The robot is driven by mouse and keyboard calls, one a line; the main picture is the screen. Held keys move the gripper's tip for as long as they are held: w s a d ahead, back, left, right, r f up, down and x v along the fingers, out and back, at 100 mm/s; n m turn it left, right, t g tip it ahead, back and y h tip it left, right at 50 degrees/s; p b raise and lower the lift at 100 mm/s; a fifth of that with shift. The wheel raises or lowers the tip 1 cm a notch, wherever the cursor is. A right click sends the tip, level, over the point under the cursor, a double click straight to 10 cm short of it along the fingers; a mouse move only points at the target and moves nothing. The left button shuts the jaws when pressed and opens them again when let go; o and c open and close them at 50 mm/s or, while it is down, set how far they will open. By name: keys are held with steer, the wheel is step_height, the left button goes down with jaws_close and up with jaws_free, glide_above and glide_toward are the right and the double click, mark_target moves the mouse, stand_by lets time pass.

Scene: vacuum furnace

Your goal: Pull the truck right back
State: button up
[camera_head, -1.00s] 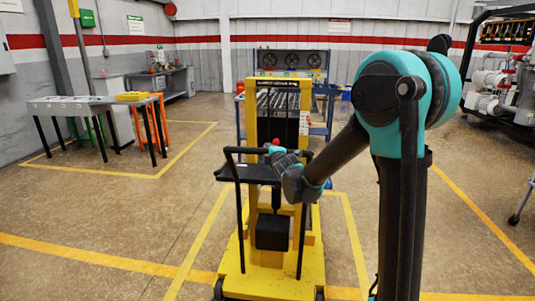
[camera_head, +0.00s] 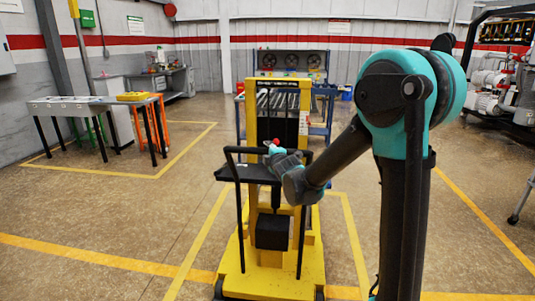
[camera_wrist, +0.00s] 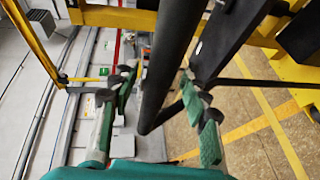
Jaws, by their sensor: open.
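The yellow truck (camera_head: 270,270) stands in front of me on the concrete floor, with a tall mast and a black push handle (camera_head: 229,151). The fingers look apart from the bar. In the head view my wrist hides part of the handle, and the fingers are hard to make out.
A grey table (camera_head: 75,103) is at the left and a pump machine (camera_head: 495,100) at the far right. Yellow lines (camera_head: 110,258) mark the floor, which is clear on both sides of the truck.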

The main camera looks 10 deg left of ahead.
steer(key=v, duration=1.1)
steer(key=shift+s, duration=0.3)
steer(key=shift+d+r, duration=0.1)
steer(key=shift+d, duration=0.05)
steer(key=s+d+f+m+g+h, duration=0.25)
steer(key=d+f+m, duration=0.25)
steer(key=d, duration=0.3)
steer(key=s+d+f+m+g+h, duration=0.1)
steer(key=s+d+f+m+h, duration=0.3)
steer(key=d, duration=0.4)
steer(key=s+d+f+m+g, duration=0.3)
steer(key=s+f+m, duration=0.3)
steer(key=s, duration=0.3)
steer(key=s+d+f+m+g, duration=0.4)
steer(key=s+d+f+m, duration=0.1)
steer(key=s, duration=0.5)
step_height(320, 180, down, 2)
steer(key=shift+s+d+f+m+y, duration=0.1)
steer(key=shift+s+d+m+y, duration=0.25)
steer(key=shift+m, duration=0.35)
steer(key=shift+c, duration=0.2)
